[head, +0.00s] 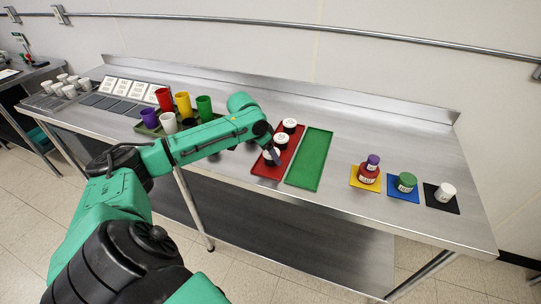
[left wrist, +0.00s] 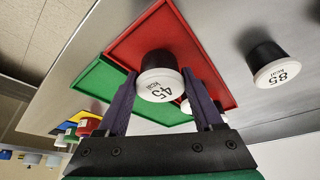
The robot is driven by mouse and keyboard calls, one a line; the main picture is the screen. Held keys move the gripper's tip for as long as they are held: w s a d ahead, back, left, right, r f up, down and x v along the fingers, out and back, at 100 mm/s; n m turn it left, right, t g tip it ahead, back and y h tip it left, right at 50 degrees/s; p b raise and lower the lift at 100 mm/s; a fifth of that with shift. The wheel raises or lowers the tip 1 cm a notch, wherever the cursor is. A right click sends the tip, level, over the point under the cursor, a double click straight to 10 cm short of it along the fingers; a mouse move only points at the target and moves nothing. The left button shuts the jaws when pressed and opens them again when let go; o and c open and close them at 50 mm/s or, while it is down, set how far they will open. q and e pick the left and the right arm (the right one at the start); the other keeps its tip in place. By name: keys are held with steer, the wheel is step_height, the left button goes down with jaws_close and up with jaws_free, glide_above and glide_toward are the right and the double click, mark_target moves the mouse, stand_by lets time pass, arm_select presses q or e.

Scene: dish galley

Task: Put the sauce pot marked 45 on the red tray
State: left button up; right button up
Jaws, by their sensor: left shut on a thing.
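The sauce pot marked 45 (left wrist: 160,82), dark with a white lid, is between the fingers of my left gripper (left wrist: 161,95) in the left wrist view. In the head view the left gripper (head: 272,152) is shut on it over the near end of the red tray (head: 262,170). The red tray also shows in the left wrist view (left wrist: 150,35). I cannot tell whether the pot touches the tray. Two other white-lidded pots, a middle one (head: 281,139) and a far one (head: 290,124), stand on the red tray. My right gripper is not in view.
A green tray (head: 310,160) lies right of the red one. A pot marked 85 (left wrist: 275,65) stands on bare steel beside the red tray. Coloured mats with small pots (head: 405,184) are at the right. A tray of coloured cups (head: 182,105) is at the left.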

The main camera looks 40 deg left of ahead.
arm_select(q)
steer(key=shift+a+f, duration=0.15)
steer(key=shift+f, duration=0.55)
steer(key=o, duration=1.4)
steer(key=shift+c, duration=0.2)
